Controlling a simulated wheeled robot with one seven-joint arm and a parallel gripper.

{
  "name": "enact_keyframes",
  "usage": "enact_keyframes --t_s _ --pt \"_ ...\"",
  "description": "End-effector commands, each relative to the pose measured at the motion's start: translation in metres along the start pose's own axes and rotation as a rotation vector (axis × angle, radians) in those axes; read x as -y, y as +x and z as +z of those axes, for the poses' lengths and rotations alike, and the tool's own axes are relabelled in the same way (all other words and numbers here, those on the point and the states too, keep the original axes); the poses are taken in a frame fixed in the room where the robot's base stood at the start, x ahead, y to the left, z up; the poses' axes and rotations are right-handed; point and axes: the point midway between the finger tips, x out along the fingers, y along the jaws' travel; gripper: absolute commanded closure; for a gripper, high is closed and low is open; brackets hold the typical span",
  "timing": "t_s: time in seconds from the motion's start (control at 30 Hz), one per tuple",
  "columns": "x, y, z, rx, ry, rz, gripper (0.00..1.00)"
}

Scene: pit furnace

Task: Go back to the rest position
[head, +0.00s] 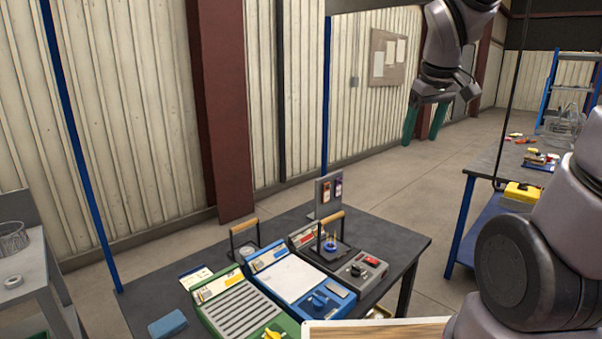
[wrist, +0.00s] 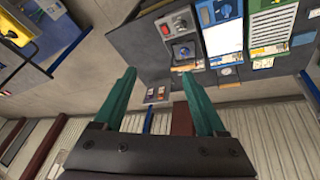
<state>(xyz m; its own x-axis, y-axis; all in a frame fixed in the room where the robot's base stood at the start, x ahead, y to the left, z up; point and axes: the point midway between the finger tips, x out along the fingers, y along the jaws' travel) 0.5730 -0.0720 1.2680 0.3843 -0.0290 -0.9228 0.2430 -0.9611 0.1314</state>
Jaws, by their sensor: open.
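My gripper (head: 425,122) is raised at the upper right of the head view, its two green fingers pointing down and spread apart. Nothing is between them. In the wrist view my gripper (wrist: 158,85) also shows open and empty, with the dark table behind and above the fingertips. The gripper is well above the floor and apart from the table and everything on it.
A dark table (head: 418,243) holds a green-framed unit (head: 240,305), a blue-framed unit (head: 295,277) and a grey-red unit (head: 362,270). A blue block (head: 167,323) lies at its left. Another bench (head: 490,160) stands right. Floor between is clear.

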Motion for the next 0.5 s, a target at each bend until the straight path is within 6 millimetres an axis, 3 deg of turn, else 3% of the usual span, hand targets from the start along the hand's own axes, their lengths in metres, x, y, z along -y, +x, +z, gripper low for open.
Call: enact_keyframes --t_s 0.03,0.2,0.5 --pt "0.002 -0.016 0.008 -0.033 0.077 -0.009 0.27" --pt "0.013 -0.055 0.033 -0.120 0.341 -0.074 0.27" --pt "0.029 -0.092 0.064 -0.208 0.638 -0.198 0.27"
